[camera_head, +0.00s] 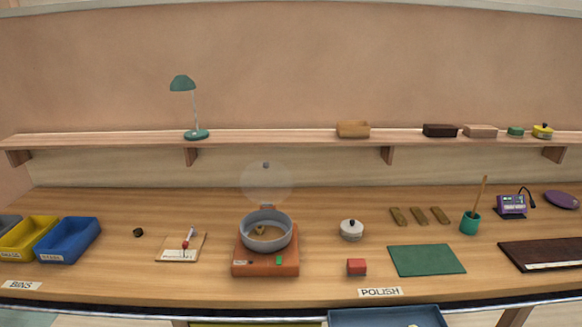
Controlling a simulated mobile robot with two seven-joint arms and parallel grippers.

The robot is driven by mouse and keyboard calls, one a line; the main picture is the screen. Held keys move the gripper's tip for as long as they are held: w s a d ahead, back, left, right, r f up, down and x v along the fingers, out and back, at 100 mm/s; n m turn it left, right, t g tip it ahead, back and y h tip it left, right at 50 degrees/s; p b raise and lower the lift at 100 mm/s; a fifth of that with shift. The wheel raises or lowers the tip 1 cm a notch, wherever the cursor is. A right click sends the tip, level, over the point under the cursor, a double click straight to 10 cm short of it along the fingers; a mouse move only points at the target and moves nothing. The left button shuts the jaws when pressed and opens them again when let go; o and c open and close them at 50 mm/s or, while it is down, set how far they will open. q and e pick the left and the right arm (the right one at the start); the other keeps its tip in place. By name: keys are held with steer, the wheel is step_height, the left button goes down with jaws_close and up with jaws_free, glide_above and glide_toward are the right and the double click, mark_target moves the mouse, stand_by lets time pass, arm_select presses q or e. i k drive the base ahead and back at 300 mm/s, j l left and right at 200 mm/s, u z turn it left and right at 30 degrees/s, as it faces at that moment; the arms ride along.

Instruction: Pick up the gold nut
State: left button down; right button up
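A small gold-brown piece (260,230) that looks like the gold nut sits inside a grey pot (246,233). It is small, and I cannot make out its exact shape. The pot stands on an orange burner (265,265) near the middle of the bench. A small dark brown nut-like piece (138,232) lies on the bench to the left, right of the blue bin. Neither of my grippers is in view.
A clear round lid (266,182) shows above the pot. Yellow (28,238) and blue (68,240) bins stand left, a notepad (181,248) left of the burner. A white lidded jar (351,230), red block (357,267) and green mat (427,260) lie right. Bench between blue bin and notepad is mostly clear.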

mark_target(259, 229)
steer(key=i+u, duration=0.5)
steer(key=u, duration=0.15)
steer(key=i+u, duration=0.35)
steer(key=k+l, duration=0.05)
steer(key=k, duration=0.05)
